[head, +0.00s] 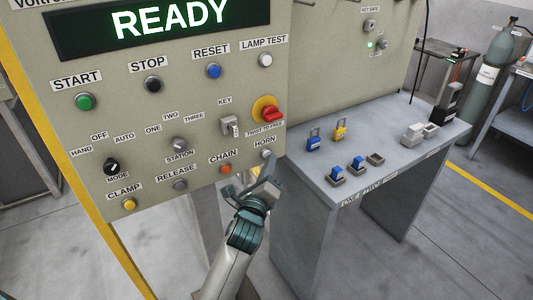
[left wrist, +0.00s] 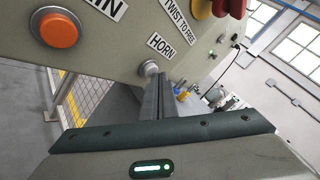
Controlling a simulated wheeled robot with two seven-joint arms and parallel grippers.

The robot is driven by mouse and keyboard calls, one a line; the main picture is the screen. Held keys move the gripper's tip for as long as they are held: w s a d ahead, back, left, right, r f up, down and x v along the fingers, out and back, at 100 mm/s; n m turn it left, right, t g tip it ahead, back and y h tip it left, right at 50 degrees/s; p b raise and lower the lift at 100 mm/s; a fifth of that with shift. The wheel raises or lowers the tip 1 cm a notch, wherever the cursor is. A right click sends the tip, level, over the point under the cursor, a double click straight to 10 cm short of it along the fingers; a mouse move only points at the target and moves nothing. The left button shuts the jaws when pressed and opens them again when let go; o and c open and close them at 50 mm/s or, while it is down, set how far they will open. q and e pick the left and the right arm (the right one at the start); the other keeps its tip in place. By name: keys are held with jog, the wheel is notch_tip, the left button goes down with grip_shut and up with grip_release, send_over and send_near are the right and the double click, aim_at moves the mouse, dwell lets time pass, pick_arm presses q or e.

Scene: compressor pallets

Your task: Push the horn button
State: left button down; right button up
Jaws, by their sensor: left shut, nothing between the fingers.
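The horn button (head: 266,153) is a small pale grey knob under the HORN label (head: 265,142), at the lower right of the beige control panel. In the left wrist view the horn button (left wrist: 150,68) shows just beyond my fingertips. My left gripper (head: 268,165) is shut and empty, just below and in front of the button in the head view. Its closed fingers (left wrist: 160,80) point at the button and overlap its lower right edge in the wrist view. I cannot tell whether they touch it. My right gripper is in neither view.
The orange CHAIN button (head: 225,169) is close to the left of my gripper. The red twist-to-free knob (head: 272,115) is just above the horn. A grey bench (head: 385,172) with padlocks stands to the right. The display (head: 160,22) reads READY.

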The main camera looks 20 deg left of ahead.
pick_arm(q)
jog(key=shift+w+a, duration=0.15)
dwell(0.5)
jog(key=shift+s+d+p, duration=0.4)
jog(key=shift+s+d, duration=0.25)
jog(key=shift+d, duration=0.1)
jog(key=shift+d, duration=0.1)
jog(key=shift+s+d+p, duration=0.2)
jog(key=shift+s+d, duration=0.75)
jog(key=shift+d, duration=0.2)
jog(key=shift+s+d+p, duration=0.15)
jog(key=shift+s+d, duration=0.75)
jog(key=shift+d, duration=0.25)
